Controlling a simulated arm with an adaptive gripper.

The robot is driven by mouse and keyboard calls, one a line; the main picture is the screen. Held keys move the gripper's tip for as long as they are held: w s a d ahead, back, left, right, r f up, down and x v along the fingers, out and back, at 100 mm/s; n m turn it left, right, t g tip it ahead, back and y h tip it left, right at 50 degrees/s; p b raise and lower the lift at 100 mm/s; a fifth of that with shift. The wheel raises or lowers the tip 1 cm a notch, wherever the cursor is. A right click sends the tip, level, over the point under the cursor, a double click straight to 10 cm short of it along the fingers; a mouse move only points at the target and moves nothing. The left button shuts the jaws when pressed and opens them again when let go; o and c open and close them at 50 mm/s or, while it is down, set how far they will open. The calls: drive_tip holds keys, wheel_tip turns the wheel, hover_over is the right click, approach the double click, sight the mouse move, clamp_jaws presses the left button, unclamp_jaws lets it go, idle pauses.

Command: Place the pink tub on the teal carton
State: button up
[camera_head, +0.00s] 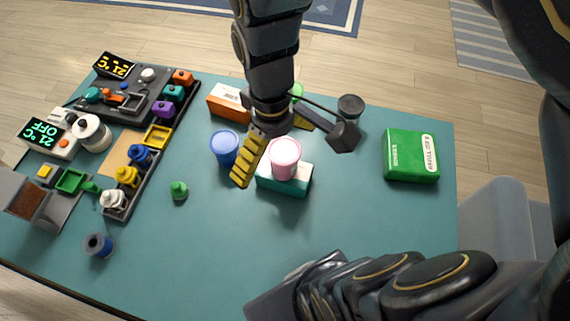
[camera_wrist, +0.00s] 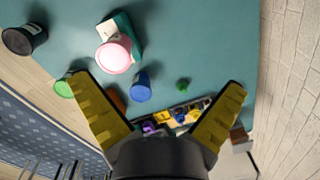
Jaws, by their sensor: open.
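The pink tub (camera_head: 285,155) stands upright on top of the teal carton (camera_head: 288,187), near the middle of the table. In the wrist view the pink tub (camera_wrist: 114,54) also rests on the carton (camera_wrist: 127,28), whose white and teal faces show beside it. My gripper (camera_wrist: 157,82) is open, with its yellow fingers spread wide and nothing between them. In the head view my gripper (camera_head: 271,152) is close to the tub, with one yellow finger to its left. The wrist view shows the tub beyond the fingertips, clear of both fingers.
A blue tub (camera_head: 223,147) stands left of the carton, and an orange carton (camera_head: 228,102) lies behind. A black tub (camera_head: 350,106) and green carton (camera_head: 411,156) are to the right. A small green piece (camera_head: 179,190) and crowded trays are left. The front middle is clear.

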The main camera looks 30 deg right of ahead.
drive_tip(key=s+a+r+m, duration=0.2)
drive_tip(key=s+m, duration=0.1)
drive_tip(key=s, duration=0.5)
drive_tip(key=shift+w+r, duration=0.1)
drive_tip(key=shift+r, duration=0.05)
